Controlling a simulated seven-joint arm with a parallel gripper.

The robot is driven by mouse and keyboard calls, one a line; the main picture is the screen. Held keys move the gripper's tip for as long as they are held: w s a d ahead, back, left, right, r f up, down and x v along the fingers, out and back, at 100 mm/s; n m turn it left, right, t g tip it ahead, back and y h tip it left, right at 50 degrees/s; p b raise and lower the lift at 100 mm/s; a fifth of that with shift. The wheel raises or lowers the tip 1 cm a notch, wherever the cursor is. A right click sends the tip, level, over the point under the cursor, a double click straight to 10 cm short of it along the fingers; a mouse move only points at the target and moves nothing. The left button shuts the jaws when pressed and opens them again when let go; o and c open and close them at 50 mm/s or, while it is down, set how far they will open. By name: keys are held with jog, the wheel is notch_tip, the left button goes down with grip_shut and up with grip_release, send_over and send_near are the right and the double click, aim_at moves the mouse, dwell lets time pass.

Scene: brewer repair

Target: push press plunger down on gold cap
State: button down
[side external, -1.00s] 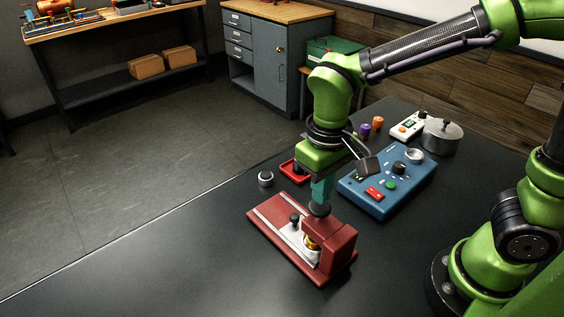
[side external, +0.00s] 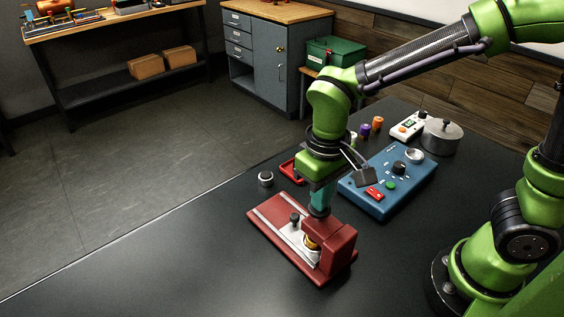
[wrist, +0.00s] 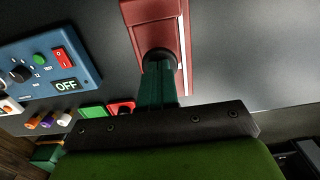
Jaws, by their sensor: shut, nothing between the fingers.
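The red press (side external: 343,245) stands on the dark table, with a silver sliding plate (side external: 293,234) on its base. The gold cap (side external: 311,242) sits under the press head and shows only in part. The dark plunger knob (side external: 319,211) is on top of the press, directly under my gripper (side external: 320,205). My gripper's teal fingers are shut with nothing between them, and their tips appear to touch the knob. In the wrist view the teal fingers (wrist: 158,78) reach the black knob (wrist: 157,56) on the red press (wrist: 155,12).
A blue control box (side external: 400,185) stands behind the press to the right; its display reads OFF in the wrist view. A red tray (side external: 291,169) and a small round part (side external: 265,178) lie behind the press. A metal pot (side external: 441,136) stands farther back. The front left table is clear.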

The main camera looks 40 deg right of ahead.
jog(key=shift+f, duration=0.5)
jog(key=shift+r, duration=2.7)
notch_tip(320, 180, up, 6)
jog(key=shift+w, duration=0.1)
